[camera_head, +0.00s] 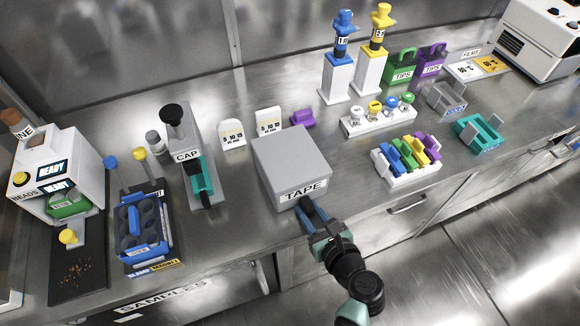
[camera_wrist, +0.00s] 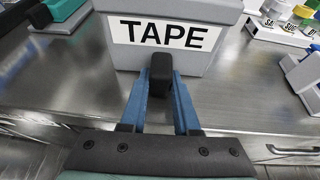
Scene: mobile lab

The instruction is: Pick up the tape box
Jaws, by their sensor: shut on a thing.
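The tape box (camera_head: 288,160) is a grey closed box with a white TAPE label on its front. It sits on the steel bench near the front edge, in the middle of the head view. Its labelled front fills the top of the wrist view (camera_wrist: 205,61). My gripper (camera_head: 306,203) is at the box's front, just below the label. In the wrist view its blue fingers (camera_wrist: 161,85) are shut on a black knob (camera_wrist: 161,68) in front of the box. The knob's join to the box is hidden.
The CAP press (camera_head: 180,135) stands left of the box, with a blue tube rack (camera_head: 142,228) further left. Two white timer cards (camera_head: 268,122) and a purple block (camera_head: 303,118) stand behind. A rack of coloured clips (camera_head: 408,175) is at right.

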